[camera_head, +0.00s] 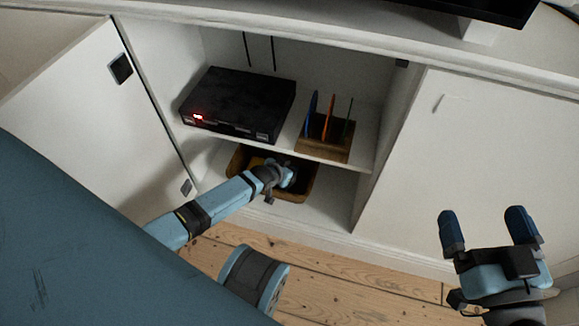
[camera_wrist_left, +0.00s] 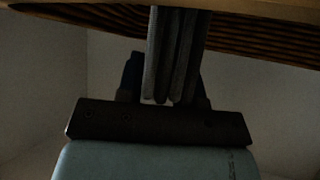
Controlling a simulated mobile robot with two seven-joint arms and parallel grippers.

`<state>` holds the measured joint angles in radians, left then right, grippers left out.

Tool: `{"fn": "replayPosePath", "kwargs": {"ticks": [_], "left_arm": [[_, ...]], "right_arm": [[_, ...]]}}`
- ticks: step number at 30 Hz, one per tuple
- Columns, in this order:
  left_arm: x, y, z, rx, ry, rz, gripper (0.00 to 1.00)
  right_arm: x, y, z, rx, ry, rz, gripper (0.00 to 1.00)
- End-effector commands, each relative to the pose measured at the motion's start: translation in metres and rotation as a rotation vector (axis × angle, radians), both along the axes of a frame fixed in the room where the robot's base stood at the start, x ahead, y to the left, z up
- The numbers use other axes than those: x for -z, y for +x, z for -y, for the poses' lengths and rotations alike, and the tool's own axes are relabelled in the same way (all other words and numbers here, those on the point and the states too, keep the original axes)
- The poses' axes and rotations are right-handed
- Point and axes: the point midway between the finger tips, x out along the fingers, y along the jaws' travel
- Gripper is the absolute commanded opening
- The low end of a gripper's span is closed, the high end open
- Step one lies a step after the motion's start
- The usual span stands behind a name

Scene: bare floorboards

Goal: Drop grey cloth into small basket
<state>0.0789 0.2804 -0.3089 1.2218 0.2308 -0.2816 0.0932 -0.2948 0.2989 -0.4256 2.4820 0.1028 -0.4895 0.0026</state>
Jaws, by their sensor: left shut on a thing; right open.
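The small brown basket (camera_head: 309,186) stands in the lower compartment of the open cabinet, partly hidden by my left arm. My left gripper (camera_head: 288,174) is at the basket's opening in the head view. In the left wrist view my left gripper (camera_wrist_left: 166,84) is shut on the grey cloth (camera_wrist_left: 178,50), which shows as upright folds between the fingers. In the head view the cloth cannot be made out clearly. My right gripper (camera_head: 484,215) is open and empty in front of the closed cabinet front at the right.
The shelf above the basket holds a black box (camera_head: 240,102) with a red light and a wooden rack (camera_head: 324,146) with thin coloured items. The open cabinet door (camera_head: 95,115) stands left of my arm. Bare floorboards (camera_head: 340,275) lie in front.

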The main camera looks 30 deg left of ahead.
Motion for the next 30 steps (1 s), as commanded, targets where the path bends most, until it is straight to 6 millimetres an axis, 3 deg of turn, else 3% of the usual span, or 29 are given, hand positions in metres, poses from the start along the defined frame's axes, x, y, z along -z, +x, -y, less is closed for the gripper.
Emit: {"fn": "replayPosePath", "kwargs": {"ticks": [8,9,12,20,24,27,30], "left_arm": [[0.005,0.0,0.0,0.0,0.0,0.001,0.11],[0.005,0.0,0.0,0.0,0.0,0.001,0.43],[0.005,0.0,0.0,0.0,0.0,0.0,0.59],[0.004,0.0,0.0,0.0,0.0,0.001,0.59],[-0.01,0.0,0.0,0.001,0.001,0.001,0.59],[-0.022,-0.016,-0.003,0.0,0.0,-0.002,0.59],[-0.037,-0.035,-0.006,-0.001,-0.001,-0.001,0.59]], "right_arm": [[0.0,0.001,0.001,0.001,-0.011,0.015,0.99],[-0.001,0.002,0.001,0.0,-0.012,0.018,0.99],[-0.002,0.002,0.001,-0.001,-0.015,0.023,0.99],[-0.004,0.003,0.002,-0.003,-0.018,0.027,0.99],[-0.009,0.001,0.001,-0.007,-0.005,0.01,0.99],[-0.014,-0.002,-0.001,-0.009,0.025,-0.037,0.99],[-0.004,-0.013,-0.007,-0.004,0.087,-0.153,0.99]]}}
